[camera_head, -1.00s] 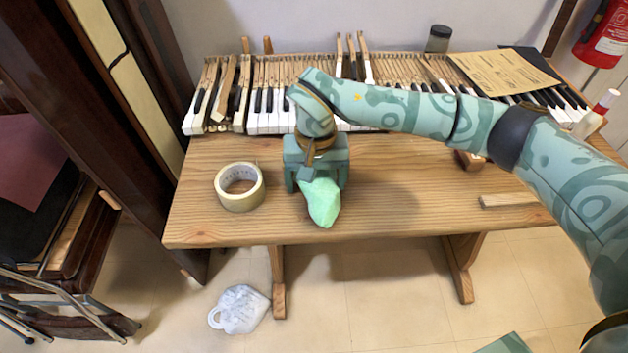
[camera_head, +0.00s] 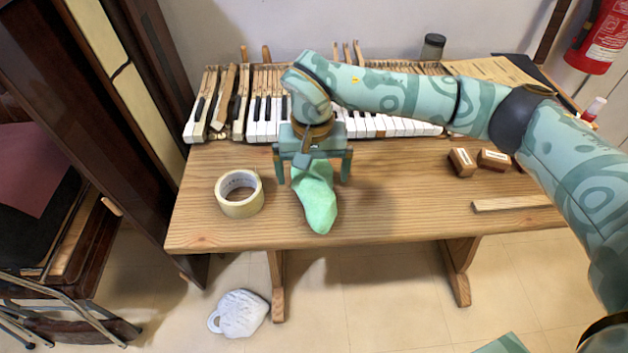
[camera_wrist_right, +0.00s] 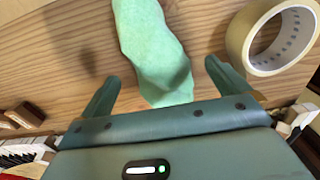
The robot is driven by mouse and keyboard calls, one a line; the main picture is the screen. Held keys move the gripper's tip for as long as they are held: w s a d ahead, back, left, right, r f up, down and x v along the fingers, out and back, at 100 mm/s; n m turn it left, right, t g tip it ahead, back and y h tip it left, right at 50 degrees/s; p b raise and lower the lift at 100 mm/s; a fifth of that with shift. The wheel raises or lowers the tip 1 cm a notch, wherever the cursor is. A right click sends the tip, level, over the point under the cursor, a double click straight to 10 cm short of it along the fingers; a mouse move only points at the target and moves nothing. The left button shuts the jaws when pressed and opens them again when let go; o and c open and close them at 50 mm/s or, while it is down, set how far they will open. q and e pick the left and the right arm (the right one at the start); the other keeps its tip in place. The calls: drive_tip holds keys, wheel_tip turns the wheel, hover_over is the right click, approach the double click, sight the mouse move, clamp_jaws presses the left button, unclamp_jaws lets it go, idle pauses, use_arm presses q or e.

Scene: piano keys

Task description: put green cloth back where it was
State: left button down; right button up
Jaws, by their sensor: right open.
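The green cloth (camera_head: 318,200) lies crumpled on the wooden table in the head view, in front of the piano keys and right of the tape roll. It also shows in the right wrist view (camera_wrist_right: 152,45), stretching away from between the fingers. My right gripper (camera_head: 313,180) is open above the cloth's back end, with a finger to each side and a gap between each finger and the cloth. In the right wrist view the spread fingers of this gripper (camera_wrist_right: 160,85) also stand clear of it. My left gripper is not in view.
A roll of tape (camera_head: 239,206) lies left of the cloth, close to the right gripper. Piano keys (camera_head: 262,117) line the table's back. Small wooden blocks (camera_head: 462,162) and a wooden strip (camera_head: 512,203) lie at the right. The table (camera_head: 410,215) between cloth and strip is clear.

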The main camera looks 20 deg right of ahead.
sight(313, 181)
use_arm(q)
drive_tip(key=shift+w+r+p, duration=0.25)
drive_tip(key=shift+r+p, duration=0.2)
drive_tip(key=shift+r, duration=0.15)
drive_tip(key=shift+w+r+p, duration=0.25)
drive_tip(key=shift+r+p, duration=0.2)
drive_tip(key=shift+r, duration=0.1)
use_arm(e)
wheel_tip(313, 181, up, 7)
drive_tip(key=shift+r, duration=0.2)
drive_tip(key=shift+s+f, duration=0.1)
